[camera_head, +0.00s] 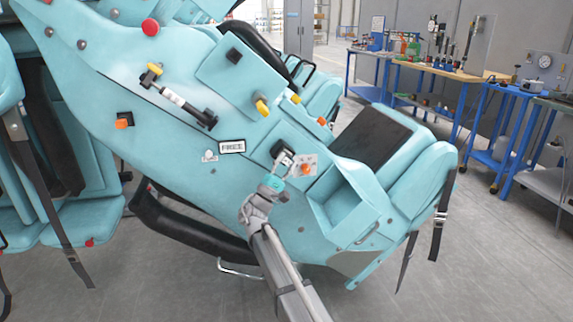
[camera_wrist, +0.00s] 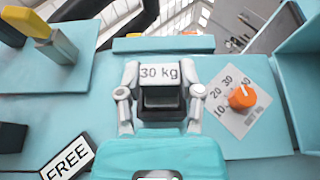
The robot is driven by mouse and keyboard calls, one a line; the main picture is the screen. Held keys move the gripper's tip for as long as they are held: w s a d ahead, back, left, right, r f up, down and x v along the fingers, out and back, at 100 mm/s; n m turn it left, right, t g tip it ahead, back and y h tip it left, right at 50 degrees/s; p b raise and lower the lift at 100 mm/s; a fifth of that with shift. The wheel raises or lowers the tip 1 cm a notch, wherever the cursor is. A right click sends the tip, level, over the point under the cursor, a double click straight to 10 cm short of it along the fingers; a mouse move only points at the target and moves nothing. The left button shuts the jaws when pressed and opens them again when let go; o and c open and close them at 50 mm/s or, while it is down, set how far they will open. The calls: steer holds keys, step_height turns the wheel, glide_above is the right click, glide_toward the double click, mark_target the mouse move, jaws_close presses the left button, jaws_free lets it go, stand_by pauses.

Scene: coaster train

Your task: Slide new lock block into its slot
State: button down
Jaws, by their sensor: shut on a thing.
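My gripper (camera_head: 283,167) is at the teal side panel of the coaster car (camera_head: 190,75), to the right of the FREE sign (camera_head: 232,146). In the wrist view my gripper (camera_wrist: 160,90) has one finger on each side of a block labelled "30 kg" (camera_wrist: 160,74) and is shut on it. The block has a pale labelled face and a dark part just below it. A black square part (camera_head: 278,147) shows on the panel right by the fingertips. I cannot tell how far the block sits in the slot, as the fingers and wrist cover it.
An orange knob (camera_wrist: 242,97) on a numbered plate is close to the right of my gripper. The FREE sign (camera_wrist: 68,157) is at lower left. A yellow-tipped lever (camera_wrist: 50,40) sticks out at upper left. A teal box-like recess (camera_head: 342,208) lies to the right.

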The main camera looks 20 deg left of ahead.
steer(key=shift+w+a, duration=0.15)
steer(key=shift+w, duration=0.1)
steer(key=shift+c, duration=0.8)
jaws_free()
steer(key=shift+s, duration=0.1)
steer(key=s+d, duration=0.5)
steer(key=s, duration=0.4)
steer(key=shift+d, duration=0.3)
steer(key=shift+s, duration=0.1)
stand_by(0.6)
